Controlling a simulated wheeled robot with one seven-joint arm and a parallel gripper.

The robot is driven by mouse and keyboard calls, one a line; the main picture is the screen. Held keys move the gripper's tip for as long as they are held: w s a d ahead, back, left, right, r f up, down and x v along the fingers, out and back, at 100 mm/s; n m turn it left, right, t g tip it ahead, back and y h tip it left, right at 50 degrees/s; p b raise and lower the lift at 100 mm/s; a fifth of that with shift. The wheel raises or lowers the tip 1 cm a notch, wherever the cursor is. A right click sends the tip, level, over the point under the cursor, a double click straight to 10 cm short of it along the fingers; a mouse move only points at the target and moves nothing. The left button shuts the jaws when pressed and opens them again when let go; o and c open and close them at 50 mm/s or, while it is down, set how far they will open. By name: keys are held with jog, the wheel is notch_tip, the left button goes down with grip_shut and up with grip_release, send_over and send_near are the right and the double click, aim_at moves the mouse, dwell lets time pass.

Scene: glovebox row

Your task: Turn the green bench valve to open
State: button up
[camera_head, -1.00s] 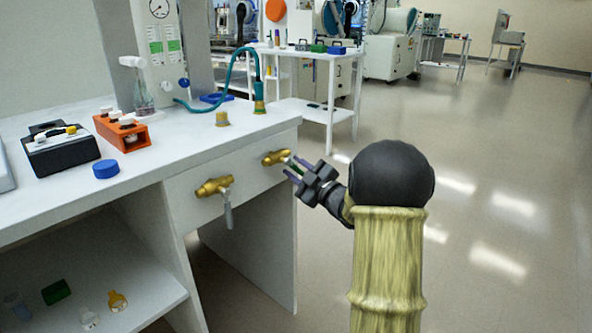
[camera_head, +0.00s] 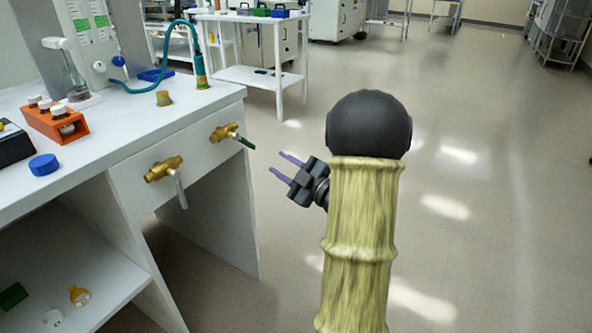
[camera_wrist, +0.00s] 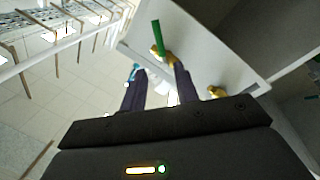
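The green bench valve is a brass body (camera_head: 226,132) with a green lever (camera_head: 245,141), on the bench's front panel near its right end. The lever sticks out from the body to the right, tilted slightly down. In the wrist view the lever (camera_wrist: 156,36) shows beyond the fingertips, with brass at its base. My gripper (camera_head: 279,163) is to the right of the lever and a little lower, with a clear gap between them. Its purple fingers are apart and nothing shows between them; they also show in the wrist view (camera_wrist: 158,70).
A second brass valve (camera_head: 164,169) with a grey lever hanging down is to the left on the same panel. The white bench (camera_head: 120,120) carries an orange rack (camera_head: 56,122), a blue cap (camera_head: 44,165) and a teal hose (camera_head: 150,85). The floor to the right is clear.

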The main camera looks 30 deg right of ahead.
jog(key=v, duration=0.4)
jog(key=shift+c, duration=0.4)
